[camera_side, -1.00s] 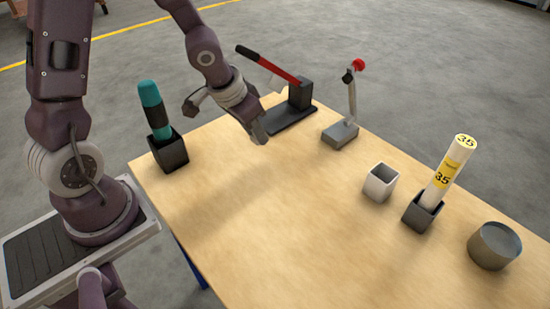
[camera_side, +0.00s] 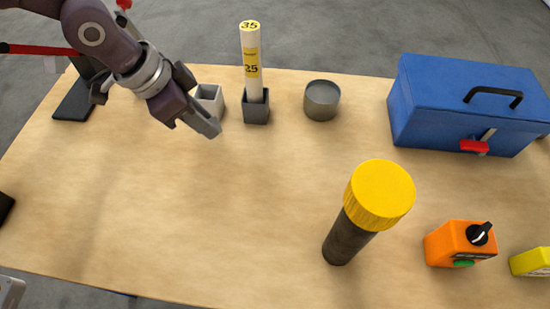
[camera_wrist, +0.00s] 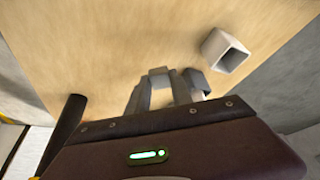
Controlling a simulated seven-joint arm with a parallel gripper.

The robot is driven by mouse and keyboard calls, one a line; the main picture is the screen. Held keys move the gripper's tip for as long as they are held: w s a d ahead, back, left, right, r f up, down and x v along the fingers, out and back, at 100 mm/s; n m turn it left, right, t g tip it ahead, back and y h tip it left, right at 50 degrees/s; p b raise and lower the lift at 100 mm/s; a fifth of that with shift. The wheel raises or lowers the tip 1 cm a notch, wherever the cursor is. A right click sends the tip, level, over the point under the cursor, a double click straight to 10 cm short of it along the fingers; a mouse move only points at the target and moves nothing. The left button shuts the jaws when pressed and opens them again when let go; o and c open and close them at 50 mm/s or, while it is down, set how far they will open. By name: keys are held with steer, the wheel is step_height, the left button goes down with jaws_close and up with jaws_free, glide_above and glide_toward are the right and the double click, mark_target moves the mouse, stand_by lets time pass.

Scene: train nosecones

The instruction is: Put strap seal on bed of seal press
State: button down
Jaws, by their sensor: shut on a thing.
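My gripper (camera_side: 208,128) is above the table in front of the white square holder. Its fingers also show in the wrist view (camera_wrist: 176,80), close together. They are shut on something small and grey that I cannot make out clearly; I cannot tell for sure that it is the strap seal. At the far left of the side view is a tool with a red lever (camera_side: 35,49) and a flat dark base (camera_side: 73,104), partly hidden by my arm. I cannot tell which is the seal press.
The white holder (camera_side: 211,104) stands behind my gripper. Beside it are a dark holder (camera_side: 256,110) with a white tube (camera_side: 251,60) and a grey round dish (camera_side: 322,100). A blue toolbox (camera_side: 440,110), yellow-capped cylinder (camera_side: 380,195) and orange box (camera_side: 452,243) stand right. Mid-table is clear.

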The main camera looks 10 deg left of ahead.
steer(key=m+g, duration=0.1)
steer(key=m, duration=0.1)
glide_above(248, 170)
steer(key=a, duration=0.2)
steer(key=f, duration=0.9)
steer(key=shift+s+d+f, duration=0.15)
steer(key=shift+s+d, duration=0.1)
steer(key=shift+d, duration=0.05)
steer(key=shift+f, duration=0.15)
steer(key=c, duration=1.1)
jaws_free()
steer(key=shift+c, duration=0.2)
steer(key=v, duration=1.2)
steer(key=shift+a, duration=0.2)
steer(key=shift+s, duration=0.1)
